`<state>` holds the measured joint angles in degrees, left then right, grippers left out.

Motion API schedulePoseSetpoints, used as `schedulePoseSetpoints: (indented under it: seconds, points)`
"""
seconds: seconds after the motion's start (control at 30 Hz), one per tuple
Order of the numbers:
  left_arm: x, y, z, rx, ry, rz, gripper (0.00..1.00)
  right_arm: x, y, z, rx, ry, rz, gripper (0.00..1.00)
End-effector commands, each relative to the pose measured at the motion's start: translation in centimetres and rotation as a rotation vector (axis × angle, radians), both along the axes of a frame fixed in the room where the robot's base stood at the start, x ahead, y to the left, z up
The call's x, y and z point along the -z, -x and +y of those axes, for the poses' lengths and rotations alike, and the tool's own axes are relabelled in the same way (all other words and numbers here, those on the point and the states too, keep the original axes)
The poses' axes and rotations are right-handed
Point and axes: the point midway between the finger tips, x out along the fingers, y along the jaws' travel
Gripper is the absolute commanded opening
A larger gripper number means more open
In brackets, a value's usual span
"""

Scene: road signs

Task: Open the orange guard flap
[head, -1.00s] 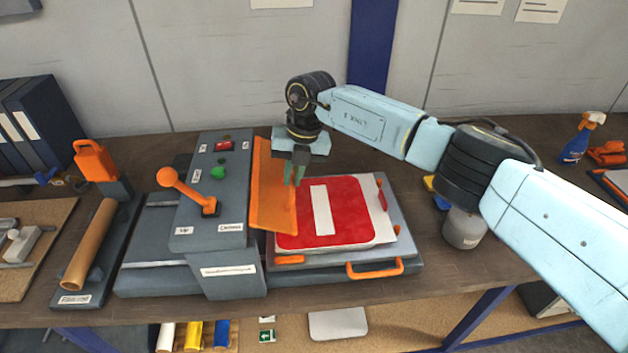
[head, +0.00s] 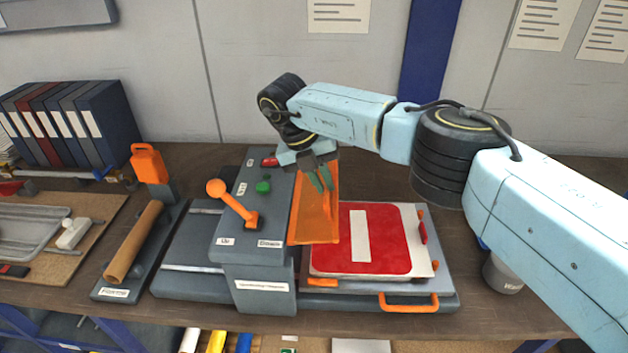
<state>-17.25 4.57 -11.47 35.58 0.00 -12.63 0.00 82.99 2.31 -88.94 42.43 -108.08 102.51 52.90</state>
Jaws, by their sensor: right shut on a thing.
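The orange guard flap (head: 314,228) is a flat panel along the right side of the grey press console (head: 250,215), beside the red sign plate (head: 385,245). It slopes, and its right edge overlaps the plate's left part in this view. My right gripper (head: 323,181) reaches down from above, its green fingers at the upper part of the flap. It is shut on the flap, apparently at its slim orange grip; the fingers partly hide the contact. My left gripper is not in view.
An orange lever (head: 233,205) and a green button (head: 263,186) stand on the console, left of the flap. An orange drawer handle (head: 408,302) is at the front. A grey cup (head: 502,273) stands right, partly behind my arm.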

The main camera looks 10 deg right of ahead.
Motion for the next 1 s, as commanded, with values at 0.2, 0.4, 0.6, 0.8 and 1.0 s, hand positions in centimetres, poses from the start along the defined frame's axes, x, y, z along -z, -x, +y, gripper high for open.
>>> schedulePoseSetpoints:
  seconds: [0.2,0.4,0.6,0.8,1.0]
  points:
    - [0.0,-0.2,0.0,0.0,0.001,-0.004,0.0,0.0,0.0,-0.1,0.004,0.005,0.003,0.0]
    - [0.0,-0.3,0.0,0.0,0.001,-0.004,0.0,0.0,0.0,-0.1,0.002,0.005,0.004,0.0]
    - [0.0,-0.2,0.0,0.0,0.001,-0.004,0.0,0.0,0.0,-0.1,0.002,0.004,0.004,0.32]
    - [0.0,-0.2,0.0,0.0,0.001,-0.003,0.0,0.0,0.0,-0.1,0.002,0.005,0.003,0.32]
    - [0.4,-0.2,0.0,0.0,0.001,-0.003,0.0,-1.0,-0.1,0.4,0.002,0.004,0.0,0.32]
